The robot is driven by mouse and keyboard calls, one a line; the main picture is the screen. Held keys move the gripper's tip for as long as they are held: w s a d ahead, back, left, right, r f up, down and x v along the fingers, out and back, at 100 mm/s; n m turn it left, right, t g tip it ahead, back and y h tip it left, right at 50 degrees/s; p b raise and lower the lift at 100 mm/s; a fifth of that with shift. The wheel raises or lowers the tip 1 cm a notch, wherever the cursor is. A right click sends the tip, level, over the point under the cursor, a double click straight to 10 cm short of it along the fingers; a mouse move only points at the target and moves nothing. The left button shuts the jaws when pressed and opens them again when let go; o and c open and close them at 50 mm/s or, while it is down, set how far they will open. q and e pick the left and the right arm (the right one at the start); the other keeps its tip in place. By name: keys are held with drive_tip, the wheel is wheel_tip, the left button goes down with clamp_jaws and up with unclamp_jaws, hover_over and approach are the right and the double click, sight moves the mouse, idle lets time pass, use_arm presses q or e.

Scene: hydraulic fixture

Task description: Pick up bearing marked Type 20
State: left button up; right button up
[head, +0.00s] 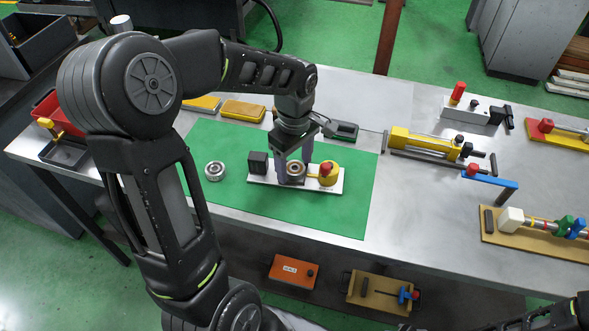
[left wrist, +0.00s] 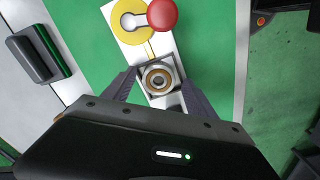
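A ring-shaped bearing (head: 295,168) with a brownish inner ring sits in the small white fixture (head: 257,180) on the green mat. It also shows in the left wrist view (left wrist: 158,78), seated in a grey holder. A second, silver bearing (head: 215,170) lies on the mat left of the fixture. I cannot read a type marking on either. My left gripper (head: 294,172) points down over the fixture. In the left wrist view its open fingers (left wrist: 157,80) stand on either side of the seated bearing; whether they touch the holder is unclear.
The fixture carries a yellow base with a red knob (head: 326,169) close right of the bearing and a black block (head: 258,162) at its left. A dark device (head: 343,131) stands behind. A yellow cylinder (head: 420,144) lies to the right. The mat's front is clear.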

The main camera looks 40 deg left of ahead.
use_arm(q)
drive_tip(key=shift+s+d+f, duration=0.1)
drive_tip(key=shift+d+f, duration=0.05)
drive_tip(key=shift+f, duration=0.25)
clamp_jaws()
idle(0.4)
